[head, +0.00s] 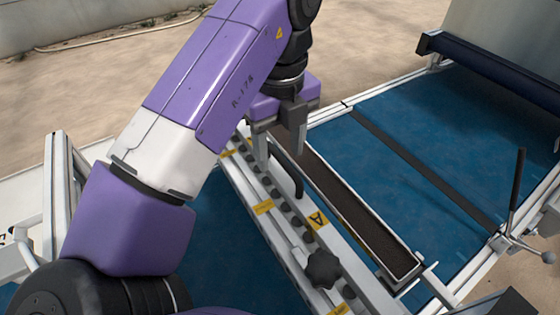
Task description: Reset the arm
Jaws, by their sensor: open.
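My gripper (281,155) is at the end of my purple and white arm, near the upper middle of the head view. Its two grey fingers point down and stand apart, with nothing seen between them. It hangs over the far part of the white seeder bar (290,240), close to a black handle (291,178). I cannot tell whether a finger touches the bar or the handle. My arm hides part of the seeder on the left.
A long trough of dark soil (365,220) lies right of the bar. The blue belt (385,135) has a dark strip across it. A black knob (323,269) sits on the bar's near part. A lever (515,195) stands upright at the right edge. Sandy ground surrounds the machine.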

